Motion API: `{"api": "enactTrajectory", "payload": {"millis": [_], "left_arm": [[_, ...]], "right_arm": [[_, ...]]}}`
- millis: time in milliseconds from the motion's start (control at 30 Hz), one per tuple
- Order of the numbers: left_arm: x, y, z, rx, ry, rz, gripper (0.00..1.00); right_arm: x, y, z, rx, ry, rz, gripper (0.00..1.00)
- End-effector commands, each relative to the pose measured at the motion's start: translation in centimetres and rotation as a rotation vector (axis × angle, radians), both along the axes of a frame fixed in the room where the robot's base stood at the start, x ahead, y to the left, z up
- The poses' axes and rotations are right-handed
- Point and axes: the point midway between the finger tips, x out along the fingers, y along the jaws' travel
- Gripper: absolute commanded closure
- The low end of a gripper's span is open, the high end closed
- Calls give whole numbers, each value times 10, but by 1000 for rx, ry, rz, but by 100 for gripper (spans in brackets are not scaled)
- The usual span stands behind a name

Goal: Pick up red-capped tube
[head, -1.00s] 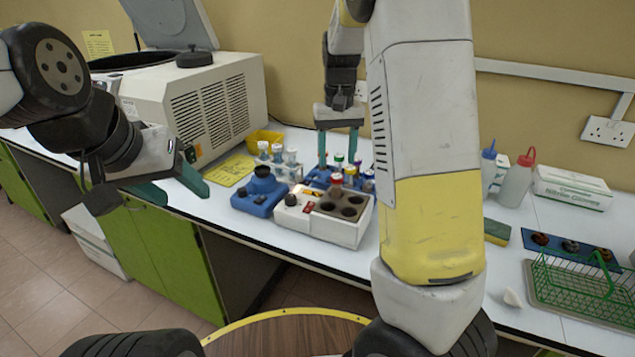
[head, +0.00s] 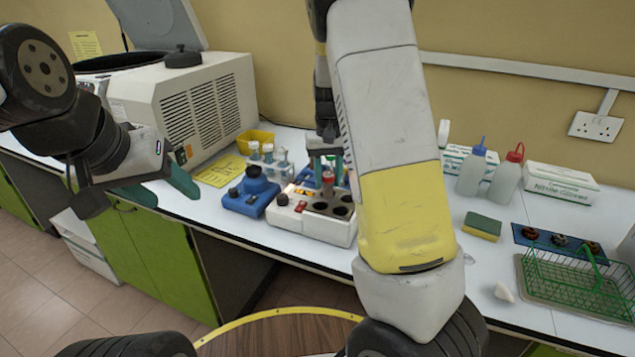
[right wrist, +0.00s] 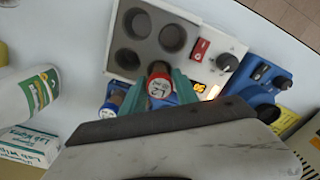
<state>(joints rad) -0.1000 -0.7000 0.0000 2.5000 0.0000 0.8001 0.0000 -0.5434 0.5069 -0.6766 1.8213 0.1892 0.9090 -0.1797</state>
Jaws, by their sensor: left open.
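The red-capped tube (head: 328,177) stands at the back of the white block heater. In the right wrist view its red cap (right wrist: 159,87), marked with writing, shows between the two teal fingers of my right gripper (right wrist: 160,80). The fingers are very close on both sides of the cap; I cannot tell whether they press on it. In the head view my right gripper (head: 326,168) points down over the tube, partly hidden by my right arm. My left gripper (head: 160,188) is open and empty, left of the bench equipment.
The white block heater (head: 290,222) with dark wells stands in front, a blue mixer (head: 240,204) at its left. The centrifuge (head: 190,100) is left; bottles (head: 505,180) and a green basket (head: 575,285) are right.

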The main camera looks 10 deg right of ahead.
Motion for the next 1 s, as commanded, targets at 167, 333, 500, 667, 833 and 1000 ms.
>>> {"api": "enactTrajectory", "payload": {"millis": [167, 333, 500, 667, 833, 1000], "left_arm": [[0, 0, 0, 0, 0, 0, 45], [0, 0, 0, 0, 0, 0, 45], [0, 0, 0, 0, 0, 0, 45], [0, 0, 0, 0, 0, 0, 45], [0, 0, 0, 0, 0, 0, 45], [0, 0, 0, 0, 0, 0, 45]], "right_arm": [[0, 0, 0, 0, 0, 0, 100], [0, 0, 0, 0, 0, 0, 100], [0, 1, 6, 1, -1, 1, 100], [1, 1, 32, 2, -6, 1, 100], [1, 0, 67, 3, -5, 1, 100], [1, 0, 92, 2, -3, 1, 100]]}}
